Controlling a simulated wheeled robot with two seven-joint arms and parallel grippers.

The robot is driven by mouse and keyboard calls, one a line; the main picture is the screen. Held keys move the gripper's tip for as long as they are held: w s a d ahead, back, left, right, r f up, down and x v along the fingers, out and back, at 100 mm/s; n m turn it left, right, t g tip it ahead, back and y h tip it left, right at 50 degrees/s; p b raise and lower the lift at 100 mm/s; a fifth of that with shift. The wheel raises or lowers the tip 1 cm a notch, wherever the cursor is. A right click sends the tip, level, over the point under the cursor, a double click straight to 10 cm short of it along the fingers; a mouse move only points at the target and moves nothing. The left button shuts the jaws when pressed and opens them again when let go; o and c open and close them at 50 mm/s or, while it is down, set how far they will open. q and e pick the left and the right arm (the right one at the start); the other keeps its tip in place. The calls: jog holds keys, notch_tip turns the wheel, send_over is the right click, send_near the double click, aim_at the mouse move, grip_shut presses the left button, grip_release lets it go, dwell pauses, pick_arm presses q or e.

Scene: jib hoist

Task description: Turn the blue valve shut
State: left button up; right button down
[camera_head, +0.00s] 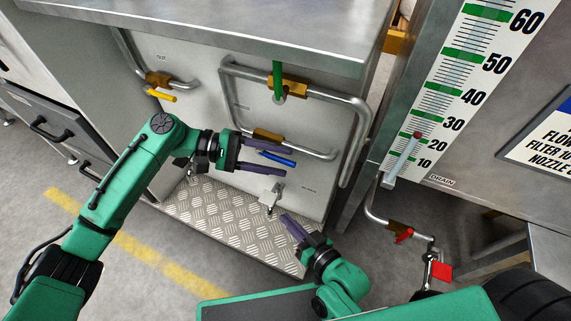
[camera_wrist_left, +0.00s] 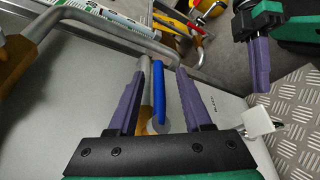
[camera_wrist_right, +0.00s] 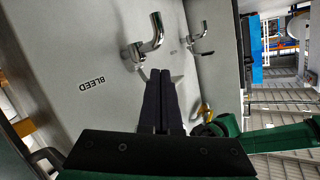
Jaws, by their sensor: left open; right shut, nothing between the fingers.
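The blue valve handle (camera_head: 277,159) is a short bar at the brass body (camera_head: 268,136) on the lower pipe of the grey cabinet. In the head view it lies roughly parallel to that pipe. My left gripper (camera_head: 282,157) is open, with one finger above the blue handle and one below. In the left wrist view the blue handle (camera_wrist_left: 159,92) stands between the two purple fingers (camera_wrist_left: 162,70), with gaps on both sides. My right gripper (camera_head: 285,216) is shut and empty, low in front of the cabinet; its fingers (camera_wrist_right: 160,75) meet in the right wrist view.
A drain tap (camera_head: 271,194) sticks out between my grippers. A green-handled valve (camera_head: 278,75) is above, a yellow-handled one (camera_head: 161,95) at left, and a red-handled one (camera_head: 403,236) at right. A metal tread plate (camera_head: 215,228) lies below; a steel top (camera_head: 220,25) overhangs.

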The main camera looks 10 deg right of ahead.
pick_arm(q)
jog(key=shift+x, duration=1.15)
grip_shut()
pick_arm(e)
jog(key=w+r+t, duration=0.2)
jog(key=w+r, duration=0.2)
jog(key=r, duration=0.2)
jog(key=shift+w+d+r, duration=0.15)
jog(key=shift+w+r, duration=0.15)
jog(key=shift+w, duration=0.1)
